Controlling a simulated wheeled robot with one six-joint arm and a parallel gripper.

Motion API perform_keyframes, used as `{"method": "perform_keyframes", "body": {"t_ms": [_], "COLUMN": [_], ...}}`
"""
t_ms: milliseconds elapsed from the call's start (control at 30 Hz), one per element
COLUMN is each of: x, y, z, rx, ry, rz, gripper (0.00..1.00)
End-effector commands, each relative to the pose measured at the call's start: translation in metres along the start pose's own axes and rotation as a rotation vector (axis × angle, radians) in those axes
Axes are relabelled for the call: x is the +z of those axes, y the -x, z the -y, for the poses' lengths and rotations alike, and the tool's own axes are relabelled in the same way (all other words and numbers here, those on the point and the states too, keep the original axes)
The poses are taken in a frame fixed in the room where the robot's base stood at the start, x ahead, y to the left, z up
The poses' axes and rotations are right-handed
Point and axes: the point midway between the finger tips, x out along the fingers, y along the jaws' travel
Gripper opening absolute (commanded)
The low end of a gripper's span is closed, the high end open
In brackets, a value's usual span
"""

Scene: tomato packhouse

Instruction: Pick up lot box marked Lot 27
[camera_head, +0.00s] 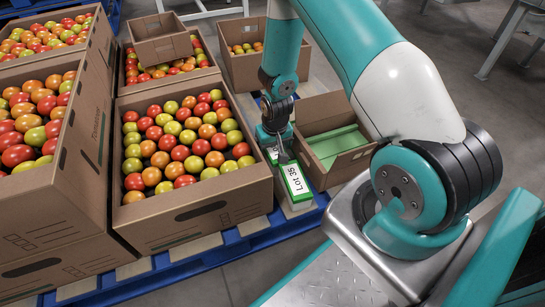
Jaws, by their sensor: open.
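No marking reading Lot 27 is legible in this view. A narrow green lot box with a white label reading "Lot 35" (298,181) lies on the pallet, between the large tomato carton and a small open carton. My gripper (281,157) points down at the far end of this green box. Its jaws are open. I cannot tell whether the fingers straddle the box or touch it, as the gripper hides that end. A plain green item (333,141) lies inside the small open carton (350,163); no label shows on it.
A large carton of tomatoes (205,202) stands close left of my gripper, with more tomato cartons (80,175) further left. An empty small carton (160,46) rests on the tomatoes behind. A carton with few tomatoes (242,68) stands behind. The blue pallet (245,243) edges the front.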

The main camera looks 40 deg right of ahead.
Motion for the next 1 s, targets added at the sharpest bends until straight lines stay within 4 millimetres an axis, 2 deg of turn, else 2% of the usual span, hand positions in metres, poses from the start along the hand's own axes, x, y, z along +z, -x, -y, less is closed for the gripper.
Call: {"method": "perform_keyframes", "body": {"t_ms": [33, 200, 467, 700, 733, 1000], "x": [0.002, 0.003, 0.002, 0.002, 0.002, 0.002], "y": [-0.014, -0.036, -0.035, -0.035, -0.035, -0.033], "z": [-0.001, -0.001, -0.001, -0.001, -0.001, -0.001], "rx": [0.0, 0.0, 0.0, 0.0, 0.0, 0.0], "ry": [0.0, 0.0, 0.0, 0.0, 0.0, 0.0], "rz": [0.0, 0.0, 0.0, 0.0, 0.0, 0.0], "gripper": [0.89, 0.89, 0.89, 0.34, 0.29, 0.3]}}
